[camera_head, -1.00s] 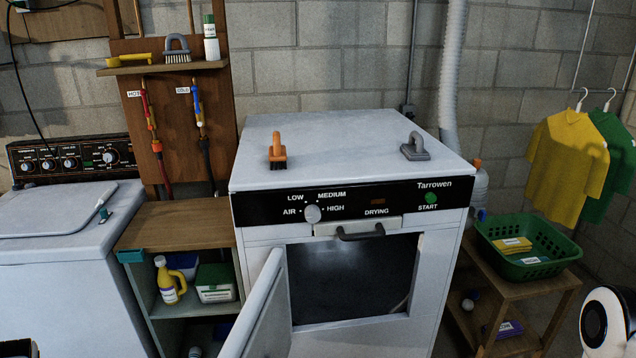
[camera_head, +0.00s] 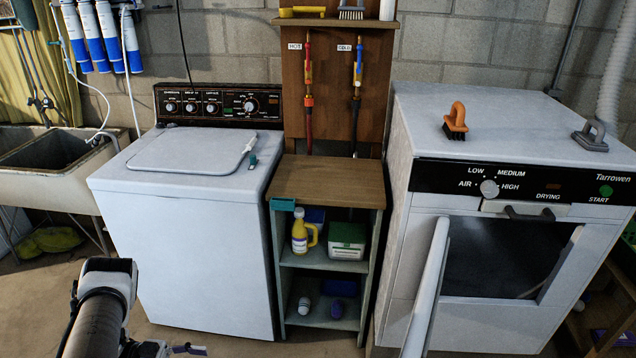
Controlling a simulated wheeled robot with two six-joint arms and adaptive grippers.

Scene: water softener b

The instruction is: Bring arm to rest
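Part of my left arm (camera_head: 105,305) shows at the lower left, in front of the washer. My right arm and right gripper are out of view.
The washer (camera_head: 190,220) has its lid down. A wooden-topped shelf unit (camera_head: 328,180) stands between it and the dryer (camera_head: 405,150), whose door (camera_head: 430,290) hangs open toward me. An orange brush (camera_head: 456,118) and a grey brush (camera_head: 590,136) sit on the dryer. A sink (camera_head: 55,180) is at left.

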